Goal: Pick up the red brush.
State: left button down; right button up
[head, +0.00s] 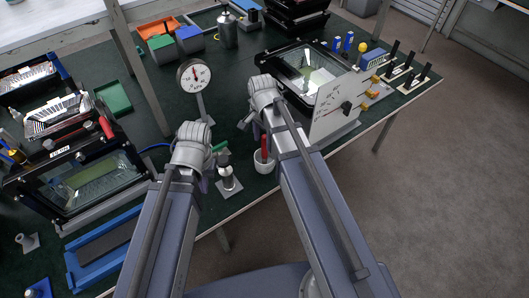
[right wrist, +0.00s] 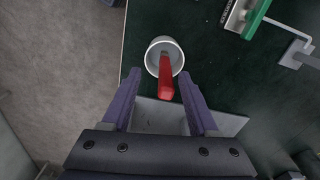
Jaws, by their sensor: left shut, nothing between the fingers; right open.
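The red brush (right wrist: 166,78) stands handle up and leaning in a white cup (right wrist: 151,55) near the table's edge. In the head view, the brush (head: 264,144) and the cup (head: 263,162) are beside my right forearm. My right gripper (right wrist: 159,82) is open, its purple fingers on either side of the handle in the right wrist view. I see no finger touching the brush, and the height gap is hard to judge. My left gripper (head: 204,184) is mostly hidden by its own arm, left of the cup. It is shut and holds nothing that I can see.
A dial gauge (head: 195,76) stands behind. A floodlight housing with a white panel (head: 328,108) is to the right.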

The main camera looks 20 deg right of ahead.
aim_at(265, 148)
jog(key=shift+w+d+r+m, duration=0.1)
jog(key=shift+w+d+m, duration=0.55)
jog(key=shift+m, duration=0.25)
notch_tip(265, 148, down, 8)
jog(key=b, duration=0.8)
jog(key=shift+w+a, duration=0.15)
jog(key=shift+r, duration=0.1)
jog(key=shift+c, duration=0.2)
grip_shut()
